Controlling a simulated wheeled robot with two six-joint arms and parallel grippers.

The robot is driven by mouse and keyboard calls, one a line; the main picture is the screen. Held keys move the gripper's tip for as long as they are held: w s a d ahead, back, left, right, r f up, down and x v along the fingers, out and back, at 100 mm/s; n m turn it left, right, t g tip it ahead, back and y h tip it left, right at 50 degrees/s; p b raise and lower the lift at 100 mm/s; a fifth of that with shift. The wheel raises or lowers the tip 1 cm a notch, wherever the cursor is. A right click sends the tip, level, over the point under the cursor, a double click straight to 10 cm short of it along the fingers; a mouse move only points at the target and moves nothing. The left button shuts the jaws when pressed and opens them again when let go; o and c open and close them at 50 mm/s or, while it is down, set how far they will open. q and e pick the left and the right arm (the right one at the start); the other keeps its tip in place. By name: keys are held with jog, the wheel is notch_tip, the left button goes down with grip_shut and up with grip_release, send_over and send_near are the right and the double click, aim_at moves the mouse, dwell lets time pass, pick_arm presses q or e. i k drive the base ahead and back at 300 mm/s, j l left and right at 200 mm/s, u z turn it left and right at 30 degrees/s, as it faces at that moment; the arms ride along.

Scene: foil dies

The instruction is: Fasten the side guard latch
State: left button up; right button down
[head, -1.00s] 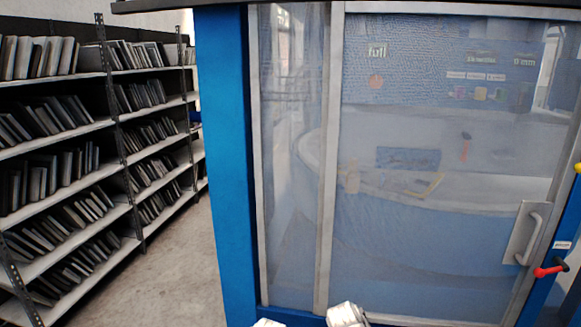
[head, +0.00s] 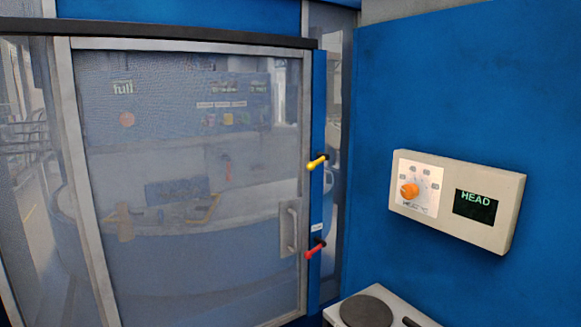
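A glazed guard door (head: 200,215) with a grey metal frame covers the machine front. Its right edge lies close to a blue post (head: 318,200). A pale handle (head: 290,228) is on the door near that edge. A red lever (head: 315,250) on the post points left and slightly down toward the door frame. A yellow lever (head: 317,162) higher on the post points the same way. A small label (head: 317,227) above the red lever is too small to read, so I cannot tell which lever is the side guard latch. Neither gripper is in view.
A beige control box (head: 457,200) with an orange knob (head: 409,190) and a display reading "HEAD" (head: 475,207) is on the blue wall (head: 450,90) at right. A pale box with a dark round disc (head: 366,311) stands at the bottom, below the control box.

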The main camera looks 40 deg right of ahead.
aim_at(321, 156)
jog(key=z, duration=1.7)
